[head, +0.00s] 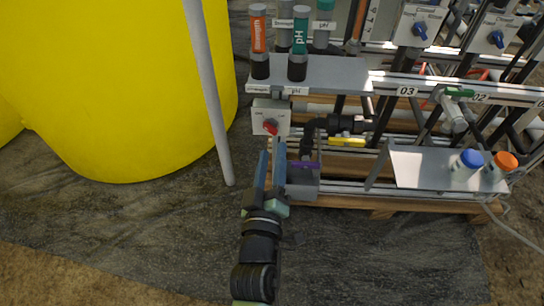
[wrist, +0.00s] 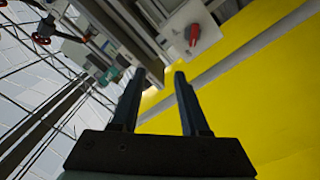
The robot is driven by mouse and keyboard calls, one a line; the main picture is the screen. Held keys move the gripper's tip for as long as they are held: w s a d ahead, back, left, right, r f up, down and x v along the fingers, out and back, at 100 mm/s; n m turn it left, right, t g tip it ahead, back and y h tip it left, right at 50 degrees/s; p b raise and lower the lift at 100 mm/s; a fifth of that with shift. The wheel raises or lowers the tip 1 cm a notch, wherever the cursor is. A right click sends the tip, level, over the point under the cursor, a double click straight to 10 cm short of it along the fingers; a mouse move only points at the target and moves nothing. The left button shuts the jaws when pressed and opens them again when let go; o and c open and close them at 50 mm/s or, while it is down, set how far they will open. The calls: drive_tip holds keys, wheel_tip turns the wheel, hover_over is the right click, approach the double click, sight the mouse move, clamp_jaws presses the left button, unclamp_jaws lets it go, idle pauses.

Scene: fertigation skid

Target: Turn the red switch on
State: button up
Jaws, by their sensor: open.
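The red switch (head: 270,127) is a small red knob on the front of a light grey box at the left end of the skid, in the head view. In the wrist view the red switch (wrist: 194,34) shows at the upper right on its pale box, beyond the fingers and to their right. My gripper (head: 271,145) is just below and in front of the box in the head view, its two blue-grey fingers apart. In the wrist view my gripper (wrist: 157,80) is open with nothing between the fingers, and is apart from the switch.
A large yellow tank (head: 120,90) stands at the left, with a grey pole (head: 208,90) between it and the skid. Close right of my gripper are a purple-handled valve (head: 304,165) and a grey block. A yellow handle (head: 347,142) lies further right. Floor in front is clear.

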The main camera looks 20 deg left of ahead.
drive_tip(key=n+b, duration=0.1)
drive_tip(key=b, duration=0.1)
approach(271, 132)
drive_tip(key=shift+g+y, duration=0.3)
drive_tip(key=b+x, duration=0.1)
drive_tip(key=x, duration=0.3)
drive_tip(key=b+x, duration=0.1)
drive_tip(key=x, duration=0.3)
drive_tip(key=shift+w+d+r, duration=0.1)
drive_tip(key=shift+w+r, duration=0.15)
drive_tip(key=shift+c, duration=0.2)
clamp_jaws()
